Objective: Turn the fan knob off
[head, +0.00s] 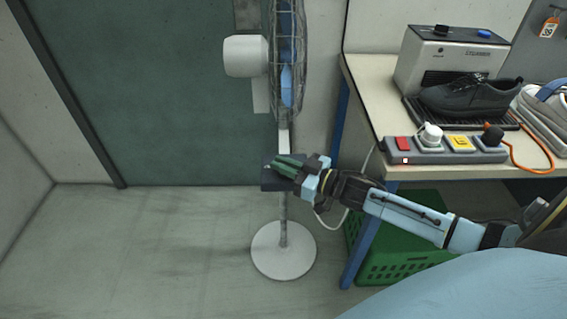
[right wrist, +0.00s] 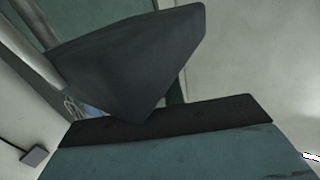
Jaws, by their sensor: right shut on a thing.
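The standing fan (head: 284,215) is near the door, left of the table, with its cage and white motor housing at the top of the picture. Its dark control box (head: 268,184) sits partway up the pole. My right gripper (head: 278,165) reaches in from the right and is at the front of this box. It is shut, and the fan knob is hidden by the fingers. In the right wrist view a dark angular part (right wrist: 130,60) stands above a teal finger (right wrist: 170,157) with a dark pad. My left gripper is not in view.
The table (head: 372,100) at right carries a grey machine (head: 440,65), a black shoe (head: 470,98) and a control panel (head: 430,157). A green crate (head: 405,265) stands below it. The floor (head: 130,250) at left is clear.

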